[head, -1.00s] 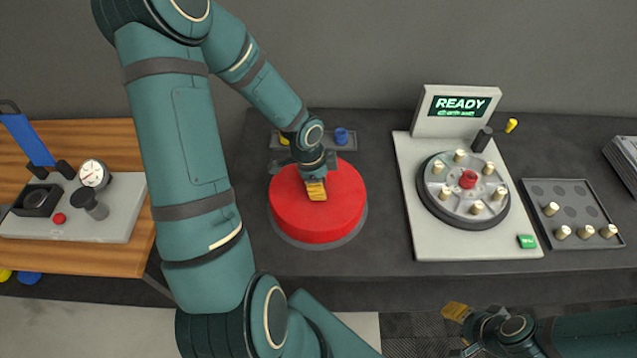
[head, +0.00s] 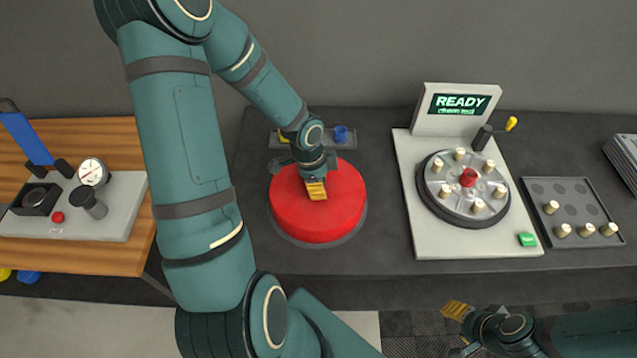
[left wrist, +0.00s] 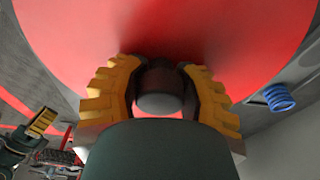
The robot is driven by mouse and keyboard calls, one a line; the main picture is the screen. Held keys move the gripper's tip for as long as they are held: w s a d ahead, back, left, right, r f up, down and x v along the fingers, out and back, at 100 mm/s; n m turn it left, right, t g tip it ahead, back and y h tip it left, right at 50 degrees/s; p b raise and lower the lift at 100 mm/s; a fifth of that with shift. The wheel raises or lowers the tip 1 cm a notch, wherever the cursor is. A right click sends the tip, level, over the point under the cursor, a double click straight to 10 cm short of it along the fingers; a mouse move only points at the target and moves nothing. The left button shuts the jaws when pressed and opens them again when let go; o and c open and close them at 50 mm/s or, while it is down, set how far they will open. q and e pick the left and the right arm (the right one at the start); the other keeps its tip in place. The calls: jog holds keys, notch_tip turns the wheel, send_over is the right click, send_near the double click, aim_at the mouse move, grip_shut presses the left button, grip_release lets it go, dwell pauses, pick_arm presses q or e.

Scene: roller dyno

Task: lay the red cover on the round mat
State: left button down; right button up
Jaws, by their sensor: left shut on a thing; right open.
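The red cover (head: 320,215) is a wide round red lid on the dark bench, left of the machine in the head view. The round mat (head: 310,244) shows as a thin grey rim below its front edge. My left gripper (head: 316,190) is over the cover's middle, shut on its dark knob; the knob (left wrist: 160,92) shows between the yellow fingers in the left wrist view. Whether the cover touches the mat all round cannot be told. My right gripper (head: 455,328) is open and empty at the lower right, in front of the bench; only part of it shows.
A dyno machine (head: 420,235) with a READY screen (head: 460,104) stands right of the cover. A grey tray (head: 570,205) with several brass pegs is beyond it. A small tray (head: 350,142) with a blue piece (head: 341,134) lies behind the cover. A wooden table (head: 110,258) is at left.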

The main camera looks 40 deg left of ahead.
pick_arm(q)
jog(key=shift+f, duration=0.3)
grip_release()
dwell(0.4)
jog(key=shift+r+p, duration=2.1)
jog(key=shift+r, duration=0.35)
jog(key=shift+r+p, duration=0.8)
jog(key=shift+r, duration=0.25)
jog(key=shift+s+f, duration=0.1)
